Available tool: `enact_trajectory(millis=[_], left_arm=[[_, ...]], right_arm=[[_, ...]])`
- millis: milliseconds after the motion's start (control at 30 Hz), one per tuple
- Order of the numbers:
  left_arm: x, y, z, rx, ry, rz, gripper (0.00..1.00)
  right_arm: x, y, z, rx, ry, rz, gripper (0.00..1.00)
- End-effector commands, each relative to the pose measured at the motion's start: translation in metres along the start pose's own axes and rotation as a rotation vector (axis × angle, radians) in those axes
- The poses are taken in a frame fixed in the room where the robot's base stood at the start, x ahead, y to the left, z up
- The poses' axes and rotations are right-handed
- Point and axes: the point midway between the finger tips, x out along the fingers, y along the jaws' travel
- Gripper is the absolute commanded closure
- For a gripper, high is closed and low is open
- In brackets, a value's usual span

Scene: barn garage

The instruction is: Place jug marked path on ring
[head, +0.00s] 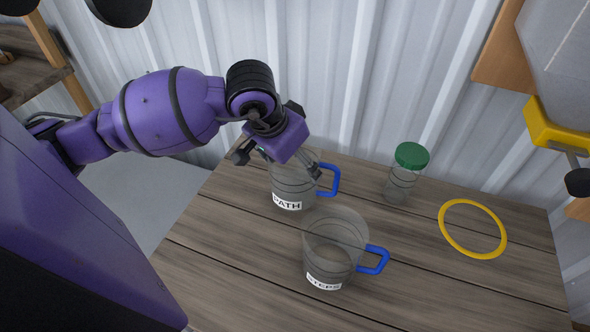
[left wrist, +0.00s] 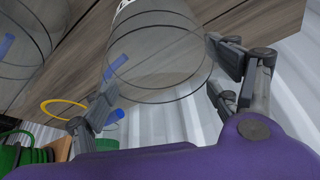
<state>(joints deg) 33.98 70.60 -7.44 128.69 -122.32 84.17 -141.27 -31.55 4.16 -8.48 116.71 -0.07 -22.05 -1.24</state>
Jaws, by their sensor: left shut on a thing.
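The clear jug marked PATH (head: 292,188) has a blue handle on its right and is upright at the back left of the wooden table. My left gripper (head: 279,166) is shut on its upper part from above, with a finger on each side. The left wrist view shows the jug (left wrist: 160,55) between the fingers. I cannot tell whether its base touches the table. The yellow ring (head: 442,228) lies flat and empty on the table at the right. It also shows in the left wrist view (left wrist: 44,108). My right gripper is not in view.
A clear jug marked STEPS (head: 330,250) with a blue handle stands in front of the PATH jug. A clear jar with a green lid (head: 411,156) stands at the back, between the PATH jug and the ring. A corrugated wall (head: 400,70) rises behind the table.

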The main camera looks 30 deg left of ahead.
Motion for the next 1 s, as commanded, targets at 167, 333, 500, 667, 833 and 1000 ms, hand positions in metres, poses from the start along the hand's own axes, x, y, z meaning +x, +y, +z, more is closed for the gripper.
enact_trajectory(millis=[167,333,500,667,833,1000], left_arm=[[0.022,0.001,0.010,-0.002,-0.003,0.002,0.62],[0.025,0.000,0.011,0.000,-0.001,0.000,0.62],[0.027,0.000,0.012,0.000,-0.002,0.000,0.62],[0.029,0.000,0.013,0.000,-0.003,0.001,0.12],[0.028,0.000,0.013,0.000,-0.002,0.001,0.00],[0.028,0.000,0.013,0.000,-0.002,0.000,0.00]], right_arm=[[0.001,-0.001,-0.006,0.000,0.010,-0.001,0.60],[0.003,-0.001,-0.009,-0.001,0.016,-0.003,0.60],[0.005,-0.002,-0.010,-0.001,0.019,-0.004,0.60],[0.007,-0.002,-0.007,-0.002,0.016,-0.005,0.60],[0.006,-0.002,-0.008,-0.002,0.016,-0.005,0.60],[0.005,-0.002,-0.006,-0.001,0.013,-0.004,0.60]])
